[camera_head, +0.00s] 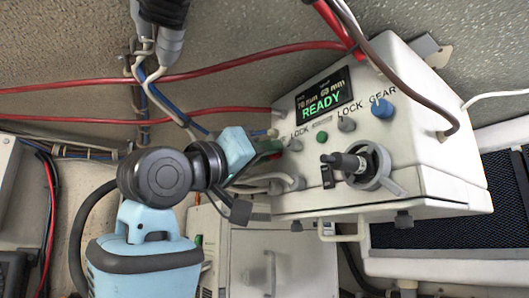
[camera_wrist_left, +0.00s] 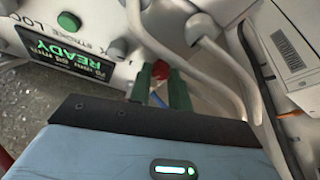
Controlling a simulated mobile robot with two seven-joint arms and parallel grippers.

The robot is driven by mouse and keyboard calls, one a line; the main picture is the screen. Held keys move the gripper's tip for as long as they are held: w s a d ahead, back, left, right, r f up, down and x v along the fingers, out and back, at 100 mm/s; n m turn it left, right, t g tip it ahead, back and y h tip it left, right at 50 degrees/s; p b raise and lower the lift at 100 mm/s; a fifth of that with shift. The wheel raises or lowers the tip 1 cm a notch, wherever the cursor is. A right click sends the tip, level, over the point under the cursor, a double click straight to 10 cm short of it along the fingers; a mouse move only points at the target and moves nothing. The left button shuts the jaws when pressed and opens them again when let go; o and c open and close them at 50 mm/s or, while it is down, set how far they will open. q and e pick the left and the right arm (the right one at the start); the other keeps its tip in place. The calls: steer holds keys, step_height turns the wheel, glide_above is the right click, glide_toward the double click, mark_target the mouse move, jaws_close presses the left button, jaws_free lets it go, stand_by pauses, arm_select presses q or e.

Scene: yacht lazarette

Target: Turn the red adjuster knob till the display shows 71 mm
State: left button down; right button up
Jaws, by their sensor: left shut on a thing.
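The control box (camera_head: 440,170) is white and carries a dark display (camera_head: 323,97) with green READY. Above READY are two small mm readings; the left looks like 70 mm, the other is too small to be sure of. My left gripper (camera_head: 270,148) is at the box's left edge, below the display. In the left wrist view, its green fingers (camera_wrist_left: 160,78) are shut on the red adjuster knob (camera_wrist_left: 159,70), of which only a small part shows between them. The knob is hidden behind the gripper in the head view. My right gripper is not in view.
A blue knob (camera_head: 382,107), grey knobs, a green button (camera_head: 322,137) and a black-handled rotary switch (camera_head: 347,163) sit on the box's face. Grey hoses (camera_wrist_left: 215,65) run close beside my fingers. Red cables (camera_head: 240,58) cross above. A dark mesh panel (camera_head: 425,222) is at right.

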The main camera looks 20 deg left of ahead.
arm_select(q)
steer(key=shift+m+g+h, duration=0.6)
steer(key=shift+m+h, duration=0.4)
steer(key=shift+m, duration=1.3)
steer(key=shift+m+h, duration=0.3)
steer(key=c, duration=1.3)
jaws_free()
steer(key=shift+a, duration=0.15)
steer(key=v, duration=0.7)
steer(key=shift+s+a, duration=0.15)
steer(key=shift+s, duration=0.15)
